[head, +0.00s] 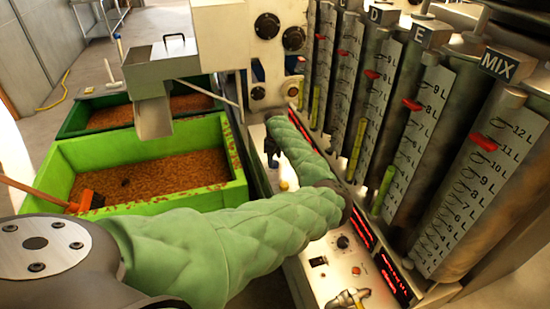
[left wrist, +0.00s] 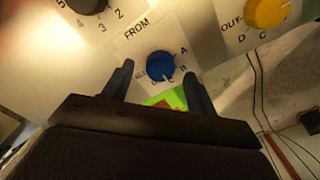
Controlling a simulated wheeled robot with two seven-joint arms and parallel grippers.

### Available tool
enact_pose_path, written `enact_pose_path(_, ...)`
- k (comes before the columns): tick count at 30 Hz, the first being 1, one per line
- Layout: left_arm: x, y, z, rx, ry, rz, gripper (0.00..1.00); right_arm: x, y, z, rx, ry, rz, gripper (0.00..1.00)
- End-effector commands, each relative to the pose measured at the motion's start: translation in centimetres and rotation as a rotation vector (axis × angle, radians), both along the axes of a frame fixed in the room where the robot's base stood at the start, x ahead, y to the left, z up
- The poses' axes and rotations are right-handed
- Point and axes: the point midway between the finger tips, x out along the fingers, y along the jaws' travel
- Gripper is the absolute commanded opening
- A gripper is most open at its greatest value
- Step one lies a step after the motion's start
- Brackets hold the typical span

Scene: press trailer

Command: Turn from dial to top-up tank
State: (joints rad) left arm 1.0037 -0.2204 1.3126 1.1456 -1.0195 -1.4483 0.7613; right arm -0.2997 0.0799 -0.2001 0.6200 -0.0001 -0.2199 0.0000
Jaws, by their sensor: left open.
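The blue FROM dial (left wrist: 160,66) is on a pale panel in the left wrist view. Letters A and B show at its right; other marks around it are partly hidden or blurred. I cannot tell for sure which mark its pointer faces. My left gripper (left wrist: 158,75) is open, with one dark finger on each side of the dial; contact is not clear. In the head view my left gripper (head: 271,150) is a small dark shape by the panel, partly hidden by my padded arm. The tall gauged tanks include one labelled MIX (head: 490,165). My right gripper is out of view.
A yellow OUT dial (left wrist: 267,12) and a black numbered dial (left wrist: 88,4) flank the FROM dial. Green bins (head: 236,172) of brown pomace stand left of the machine. Red displays and small controls line the panel (head: 330,275) below the tanks.

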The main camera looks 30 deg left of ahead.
Motion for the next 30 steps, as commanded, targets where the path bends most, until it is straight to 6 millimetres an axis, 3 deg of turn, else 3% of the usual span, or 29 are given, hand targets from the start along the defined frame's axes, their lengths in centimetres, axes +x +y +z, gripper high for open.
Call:
enact_pose_path(6, 0.0, 0.0, -1.6, 0.0, 0.001, -0.001, 0.58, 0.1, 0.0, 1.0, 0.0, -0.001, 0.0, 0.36)
enact_pose_path(15, 0.0, 0.0, -2.0, 0.001, -0.001, -0.001, 0.58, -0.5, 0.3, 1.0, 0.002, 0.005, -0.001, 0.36)
enact_pose_path(22, 0.0, 0.0, -2.0, 0.001, -0.001, -0.001, 0.14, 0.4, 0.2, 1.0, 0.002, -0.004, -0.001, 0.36)
enact_pose_path(30, 0.0, 0.1, -1.9, 0.002, -0.001, -0.012, 0.13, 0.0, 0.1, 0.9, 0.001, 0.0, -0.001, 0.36)
